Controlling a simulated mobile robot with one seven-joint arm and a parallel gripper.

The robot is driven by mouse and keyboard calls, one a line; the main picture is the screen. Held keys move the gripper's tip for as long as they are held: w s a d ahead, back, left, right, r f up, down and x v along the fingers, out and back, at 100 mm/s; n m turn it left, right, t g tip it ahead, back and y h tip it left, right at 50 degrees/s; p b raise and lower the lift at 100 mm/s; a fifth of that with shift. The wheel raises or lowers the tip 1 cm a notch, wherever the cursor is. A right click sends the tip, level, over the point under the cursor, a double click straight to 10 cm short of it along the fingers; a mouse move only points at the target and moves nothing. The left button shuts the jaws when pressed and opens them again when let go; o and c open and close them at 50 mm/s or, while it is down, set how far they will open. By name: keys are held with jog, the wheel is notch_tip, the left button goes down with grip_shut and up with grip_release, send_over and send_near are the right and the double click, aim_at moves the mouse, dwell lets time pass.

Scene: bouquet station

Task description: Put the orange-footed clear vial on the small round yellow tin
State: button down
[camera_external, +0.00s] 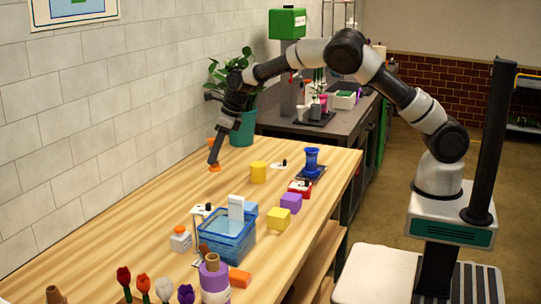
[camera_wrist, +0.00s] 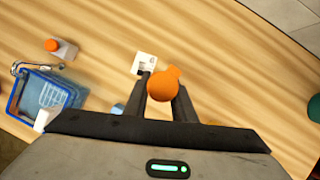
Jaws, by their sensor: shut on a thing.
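My gripper (camera_external: 214,158) points down over the far left part of the wooden table, near the wall. It is shut on the orange-footed vial, whose orange foot (camera_external: 215,169) shows just below the fingertips. In the wrist view the round orange part (camera_wrist: 163,87) sits between the fingers of my gripper (camera_wrist: 164,95). The clear body is hard to make out. I cannot tell whether the foot touches the table. The small round yellow tin (camera_external: 258,173) stands upright to the right of my gripper, apart from it, with nothing on top.
A blue basket (camera_external: 228,243) stands nearer the camera, beside an orange-capped white bottle (camera_external: 180,241). Purple blocks (camera_external: 291,202), a red item (camera_external: 300,187) and a blue cup (camera_external: 311,161) stand to the right. A teal plant pot (camera_external: 243,130) is behind.

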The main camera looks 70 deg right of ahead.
jog(key=s+d+r+m, duration=0.1)
jog(key=s+d+r, duration=0.1)
jog(key=d, duration=0.8)
jog(key=s+d+r+m, duration=0.1)
jog(key=s+d+r, duration=0.15)
jog(key=d, duration=0.85)
jog(key=h, duration=0.1)
send_over(259, 164)
jog(key=shift+a+f+b, duration=0.1)
jog(key=shift+f+b, duration=0.3)
jog(key=shift+f, duration=4.6)
jog(key=shift+f, duration=0.1)
jog(key=shift+f, duration=0.15)
jog(key=c, duration=1.5)
grip_release()
